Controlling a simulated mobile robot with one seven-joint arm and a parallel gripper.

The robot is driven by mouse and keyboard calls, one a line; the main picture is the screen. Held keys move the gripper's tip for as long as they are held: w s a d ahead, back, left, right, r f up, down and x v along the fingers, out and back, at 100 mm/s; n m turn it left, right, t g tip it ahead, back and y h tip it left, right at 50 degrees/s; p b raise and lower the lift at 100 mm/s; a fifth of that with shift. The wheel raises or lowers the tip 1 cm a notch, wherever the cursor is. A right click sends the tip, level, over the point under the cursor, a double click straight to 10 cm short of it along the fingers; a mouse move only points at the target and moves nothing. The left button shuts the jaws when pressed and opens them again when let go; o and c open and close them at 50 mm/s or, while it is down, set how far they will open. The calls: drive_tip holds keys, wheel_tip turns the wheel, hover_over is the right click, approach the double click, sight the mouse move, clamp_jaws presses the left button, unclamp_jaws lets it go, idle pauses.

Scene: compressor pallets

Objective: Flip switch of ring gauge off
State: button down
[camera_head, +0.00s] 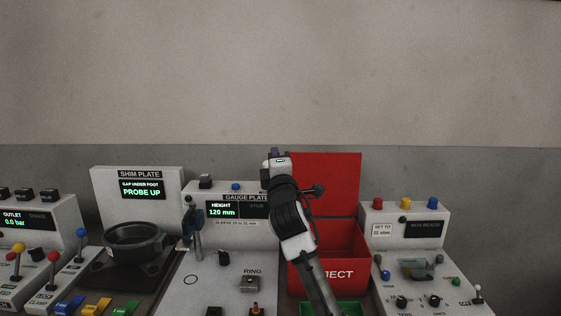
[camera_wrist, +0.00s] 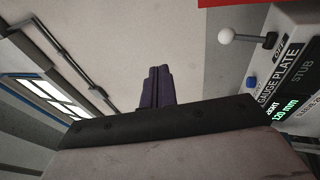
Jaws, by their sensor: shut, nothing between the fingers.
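The gauge plate station (camera_head: 215,262) is a light panel with a raised display reading HEIGHT 120 mm. In the wrist view, a white-balled lever (camera_wrist: 226,36) sticks out beside a label that seems to read OFF, at the end of the gauge plate display (camera_wrist: 282,92). My arm hides this lever in the head view. My gripper (camera_head: 277,153) is raised above the display, in front of the red lid; its dark purple fingers (camera_wrist: 157,87) are shut and empty, apart from the lever.
A red reject bin (camera_head: 330,278) with an upright lid (camera_head: 335,180) stands right of the gauge plate. The box-ready station (camera_head: 428,257) is farther right. The shim plate station (camera_head: 137,185) with a dark ring is left. The wall above is bare.

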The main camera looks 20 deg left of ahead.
drive_tip(key=s+d+r+b, duration=0.1)
drive_tip(key=s+d+r, duration=0.2)
drive_tip(key=s, duration=0.4)
drive_tip(key=shift+d, duration=0.25)
